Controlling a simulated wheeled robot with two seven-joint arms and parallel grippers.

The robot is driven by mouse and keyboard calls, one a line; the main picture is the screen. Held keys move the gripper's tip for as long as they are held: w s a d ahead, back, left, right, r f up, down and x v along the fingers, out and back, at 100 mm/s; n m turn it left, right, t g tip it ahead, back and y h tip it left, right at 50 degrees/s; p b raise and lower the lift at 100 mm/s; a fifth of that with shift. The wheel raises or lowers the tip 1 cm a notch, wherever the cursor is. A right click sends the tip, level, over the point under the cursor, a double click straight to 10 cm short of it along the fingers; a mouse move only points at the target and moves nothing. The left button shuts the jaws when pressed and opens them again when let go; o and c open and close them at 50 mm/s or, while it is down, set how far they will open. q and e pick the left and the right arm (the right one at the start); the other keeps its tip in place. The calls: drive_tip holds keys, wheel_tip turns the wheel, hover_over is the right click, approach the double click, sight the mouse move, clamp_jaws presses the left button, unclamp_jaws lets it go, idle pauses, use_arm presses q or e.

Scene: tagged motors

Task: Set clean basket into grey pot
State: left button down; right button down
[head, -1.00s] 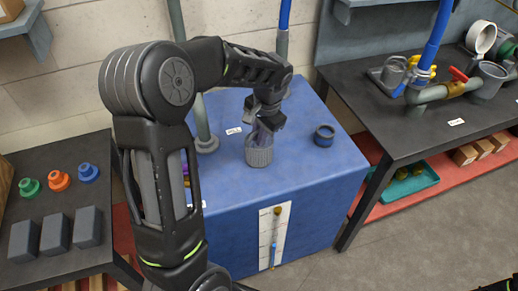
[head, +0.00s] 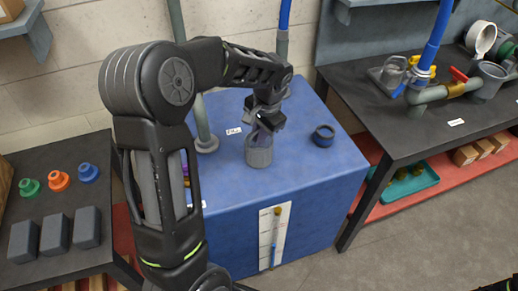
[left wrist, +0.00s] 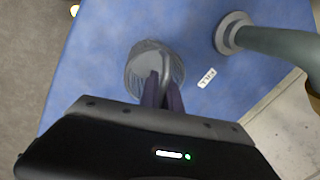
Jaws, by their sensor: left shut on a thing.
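A grey pot (head: 259,155) stands upright on the blue block (head: 310,180). My left gripper (head: 264,127) is directly above it, pointing down, with its purple fingers shut. In the left wrist view, the fingers (left wrist: 162,92) are shut on the looped handle of the grey ribbed basket (left wrist: 146,72). The basket appears to sit within the pot's round rim. Its lower part and how deep it sits are hidden. My right gripper is not seen.
A grey vertical pipe (head: 205,125) rises behind left, near a small white label (head: 234,131). A black bench (head: 440,130) with pipes and cups is at the right.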

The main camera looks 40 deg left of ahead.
use_arm(q)
wheel_tip(320, 180, up, 10)
idle(0.6)
idle(0.6)
